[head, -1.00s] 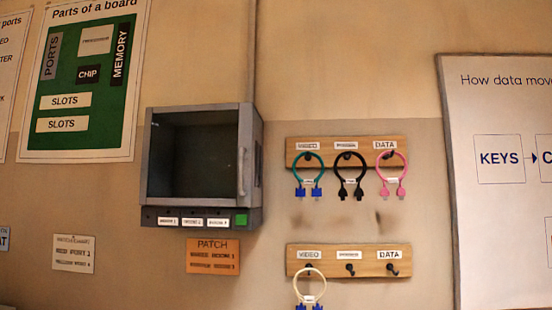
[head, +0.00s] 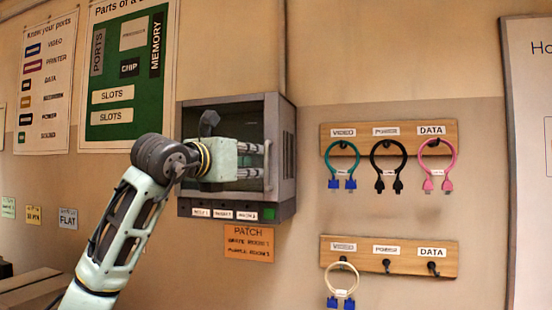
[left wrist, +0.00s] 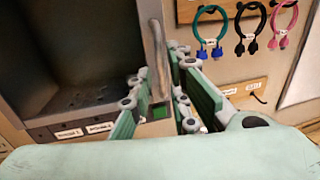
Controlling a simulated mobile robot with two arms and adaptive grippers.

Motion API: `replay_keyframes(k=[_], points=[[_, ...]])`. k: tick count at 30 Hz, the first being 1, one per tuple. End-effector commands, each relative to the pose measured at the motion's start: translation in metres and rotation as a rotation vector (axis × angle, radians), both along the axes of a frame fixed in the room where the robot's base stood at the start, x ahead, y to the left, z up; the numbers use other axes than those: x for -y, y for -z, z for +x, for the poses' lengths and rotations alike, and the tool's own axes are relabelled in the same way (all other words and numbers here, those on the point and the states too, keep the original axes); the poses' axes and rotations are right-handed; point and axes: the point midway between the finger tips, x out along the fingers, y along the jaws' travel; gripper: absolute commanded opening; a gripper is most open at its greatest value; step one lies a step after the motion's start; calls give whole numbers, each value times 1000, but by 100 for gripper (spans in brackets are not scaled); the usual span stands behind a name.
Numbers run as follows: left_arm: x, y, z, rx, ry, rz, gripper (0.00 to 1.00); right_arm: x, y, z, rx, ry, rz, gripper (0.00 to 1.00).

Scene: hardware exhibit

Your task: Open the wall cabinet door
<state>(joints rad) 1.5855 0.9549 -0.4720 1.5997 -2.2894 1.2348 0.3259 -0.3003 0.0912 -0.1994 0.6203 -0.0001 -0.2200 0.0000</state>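The grey wall cabinet (head: 190,207) hangs on the wall with its dark front facing me. Its door appears shut, with an upright metal handle (head: 269,165) near the right edge. The handle also shows in the left wrist view (left wrist: 157,60). My left gripper (head: 264,161) is in front of the cabinet and points right, with its fingertips at the handle. In the left wrist view its green-padded fingers (left wrist: 160,85) are apart, with the handle seen between them; I cannot tell whether they touch it. My right gripper is not in view.
To the right, a wooden rack (head: 450,137) holds teal, black and pink cables, and a lower rack (head: 445,262) holds a cream cable. An orange patch card (head: 249,244) is below the cabinet. Posters (head: 120,130) are on the left wall.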

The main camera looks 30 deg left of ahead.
Motion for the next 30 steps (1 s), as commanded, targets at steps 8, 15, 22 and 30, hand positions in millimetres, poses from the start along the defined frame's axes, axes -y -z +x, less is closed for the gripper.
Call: replay_keyframes(k=[8, 15, 22, 30], points=[[-1, -3, 41, -6, 1, 0, 17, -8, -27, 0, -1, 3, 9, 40], [-2, -1, 71, -4, 2, -1, 17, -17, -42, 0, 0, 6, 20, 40], [-2, 1, 76, -2, 2, 0, 17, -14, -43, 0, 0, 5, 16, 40], [-2, 1, 76, -2, 3, 0, 4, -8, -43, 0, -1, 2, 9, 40]])
